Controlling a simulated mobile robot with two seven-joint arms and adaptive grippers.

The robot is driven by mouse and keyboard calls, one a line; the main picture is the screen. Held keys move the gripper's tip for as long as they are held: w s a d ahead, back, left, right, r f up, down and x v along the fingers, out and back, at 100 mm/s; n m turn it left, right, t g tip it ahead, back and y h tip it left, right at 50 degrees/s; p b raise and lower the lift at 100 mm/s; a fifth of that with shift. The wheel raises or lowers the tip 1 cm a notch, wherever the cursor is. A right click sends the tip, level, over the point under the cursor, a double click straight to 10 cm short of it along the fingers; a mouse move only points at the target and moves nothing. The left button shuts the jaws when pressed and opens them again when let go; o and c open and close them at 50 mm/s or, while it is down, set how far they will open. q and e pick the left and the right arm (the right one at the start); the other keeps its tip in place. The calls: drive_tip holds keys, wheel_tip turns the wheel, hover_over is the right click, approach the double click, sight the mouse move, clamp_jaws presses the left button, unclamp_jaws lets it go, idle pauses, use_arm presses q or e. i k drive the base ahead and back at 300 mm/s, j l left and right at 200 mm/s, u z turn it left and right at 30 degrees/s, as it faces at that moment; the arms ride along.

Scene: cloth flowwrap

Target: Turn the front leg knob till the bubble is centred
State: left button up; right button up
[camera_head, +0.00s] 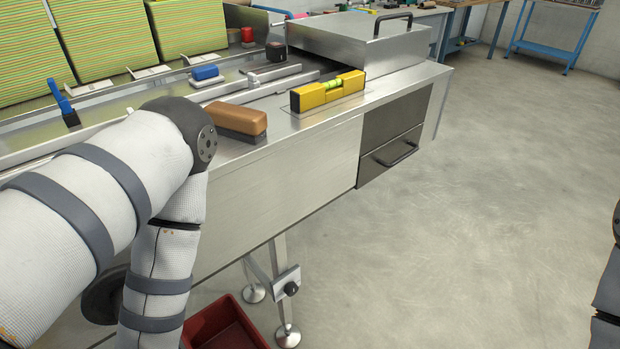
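A yellow spirit level (328,92) lies on the steel machine top near its front edge. Its green vial (333,83) shows in the top middle, but the bubble is too small to read. A dark knob (291,288) sits on a bracket at the machine's front leg (280,262), above a round foot (287,335). My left arm comes in from the left and bends down in front of the machine, left of the leg. Its gripper is out of the frame. Part of my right arm shows at the right edge, and its gripper is not visible.
A red bin (224,325) stands on the floor left of the front foot. A brown-topped brush (235,121) lies on the machine top near my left arm. A drawer handle (396,153) sticks out from the front. The floor (460,240) to the right is clear.

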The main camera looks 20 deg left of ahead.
sight(291, 289)
drive_tip(key=i+l+u, duration=0.25)
drive_tip(key=l+u, duration=0.25)
drive_tip(key=l, duration=0.4)
drive_tip(key=l+u, duration=0.45)
drive_tip(key=l, duration=0.45)
drive_tip(key=l+u, duration=0.5)
drive_tip(key=l, duration=0.5)
